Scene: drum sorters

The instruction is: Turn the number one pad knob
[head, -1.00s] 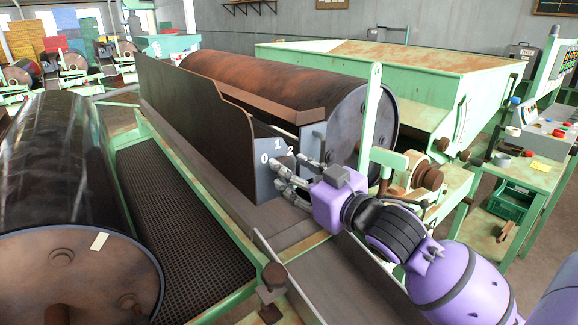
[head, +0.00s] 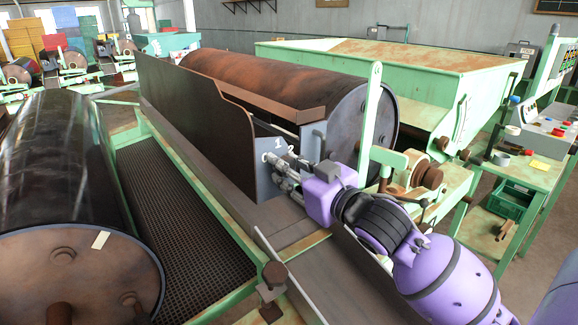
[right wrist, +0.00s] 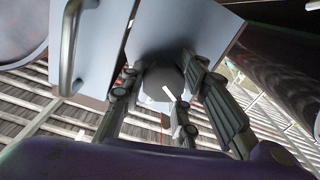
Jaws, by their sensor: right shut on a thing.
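The number one pad knob is a dark round knob (right wrist: 163,82) with a pale pointer line, on a grey-blue plate (head: 266,178) at the near end of the rusty drum sorter. In the right wrist view the fingers of my right gripper (right wrist: 172,100) lie on both sides of the knob. My left gripper is not in view.
A rusty drum (head: 270,85) lies behind a dark side panel (head: 195,125). A green upright bar (head: 370,120) stands close to my right wrist. A dark drum (head: 75,235) lies at left. A green table with controls (head: 535,145) stands at right.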

